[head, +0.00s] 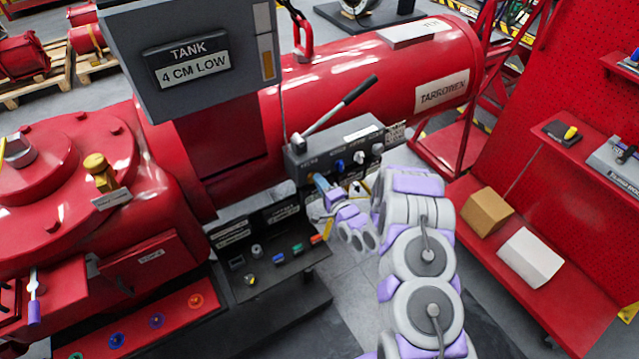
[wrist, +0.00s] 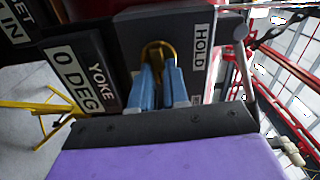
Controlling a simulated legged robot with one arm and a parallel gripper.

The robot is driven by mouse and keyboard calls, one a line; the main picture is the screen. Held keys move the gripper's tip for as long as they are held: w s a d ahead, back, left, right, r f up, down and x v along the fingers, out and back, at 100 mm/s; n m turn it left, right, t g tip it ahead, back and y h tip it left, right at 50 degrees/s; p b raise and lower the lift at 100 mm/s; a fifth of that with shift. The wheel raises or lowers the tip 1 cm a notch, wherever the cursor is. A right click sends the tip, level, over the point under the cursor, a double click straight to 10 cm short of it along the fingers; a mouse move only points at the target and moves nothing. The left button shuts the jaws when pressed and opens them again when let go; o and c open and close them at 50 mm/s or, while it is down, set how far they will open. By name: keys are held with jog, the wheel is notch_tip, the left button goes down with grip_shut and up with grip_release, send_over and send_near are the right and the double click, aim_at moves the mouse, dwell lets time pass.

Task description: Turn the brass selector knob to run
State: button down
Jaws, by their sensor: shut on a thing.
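The brass selector knob (wrist: 157,48) shows in the wrist view as a rounded brass loop on a dark panel face. My gripper (wrist: 160,75) has its two blue fingers shut on the knob, one on each side. A HOLD label (wrist: 201,47) is to the right of the knob. A second small label below it is mostly hidden, and I cannot read it. No run label is readable.
A lever (head: 338,107) rises from the box, with a blue knob (head: 339,165) and pale knobs along its front. A low dark panel (head: 262,250) with small coloured controls stands to the left. A red shelf (head: 530,265) with two boxes is on the right.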

jog(key=shift+d+f, duration=0.15)
jog(key=c, duration=1.3)
grip_release()
jog(key=shift+w, duration=0.15)
jog(key=shift+o, duration=0.9)
jog(key=shift+s, duration=0.2)
jog(key=v, duration=1.7)
jog(key=shift+p, duration=0.45)
jog(key=shift+d, duration=0.15)
